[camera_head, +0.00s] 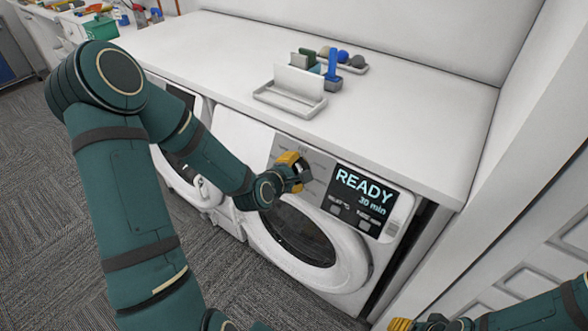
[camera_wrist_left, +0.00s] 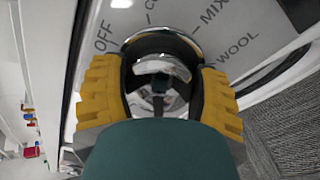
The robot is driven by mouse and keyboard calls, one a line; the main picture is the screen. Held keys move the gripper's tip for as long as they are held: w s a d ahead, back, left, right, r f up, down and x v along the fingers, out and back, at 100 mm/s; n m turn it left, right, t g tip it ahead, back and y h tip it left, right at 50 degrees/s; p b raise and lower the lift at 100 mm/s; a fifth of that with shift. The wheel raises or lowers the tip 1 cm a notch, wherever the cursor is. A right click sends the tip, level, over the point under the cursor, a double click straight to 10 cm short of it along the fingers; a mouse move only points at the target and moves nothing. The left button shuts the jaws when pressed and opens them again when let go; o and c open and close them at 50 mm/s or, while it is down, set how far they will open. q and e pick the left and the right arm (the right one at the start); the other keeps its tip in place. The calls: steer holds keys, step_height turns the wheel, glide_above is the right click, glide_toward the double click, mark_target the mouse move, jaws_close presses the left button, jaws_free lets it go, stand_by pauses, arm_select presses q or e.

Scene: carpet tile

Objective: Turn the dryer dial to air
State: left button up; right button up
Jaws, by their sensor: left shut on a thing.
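The dryer (camera_head: 350,262) is the right one of two white front loaders under the counter. Its grey panel has a dark display (camera_head: 358,195) reading "READY 30 min". My left gripper (camera_head: 298,172) is at the panel, left of the display. In the left wrist view its yellow fingers (camera_wrist_left: 160,92) are shut on the round silver dial (camera_wrist_left: 162,66), one on each side. Labels around the dial read "OFF", "MIX" and "WOOL", with another partly cut off. I cannot read an "air" label or the dial's pointer. My right gripper (camera_head: 425,324) is partly in view at the bottom right edge.
A white counter (camera_head: 420,125) overhangs the machines, holding a white rack (camera_head: 290,98) and small blue and green items. The other washer-like machine (camera_head: 178,180) stands left. A white wall and panelled front (camera_head: 555,250) close off the right. Grey carpet (camera_head: 50,200) is free at left.

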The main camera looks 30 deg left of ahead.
mark_target(293, 166)
arm_select(q)
steer(key=shift+n+p, duration=0.3)
steer(key=shift+n, duration=0.7)
steer(key=o, duration=1.2)
steer(key=shift+r, duration=0.2)
step_height(293, 166, up, 10)
steer(key=shift+f, duration=0.15)
steer(key=shift+s+f, duration=0.1)
steer(key=shift+s, duration=0.05)
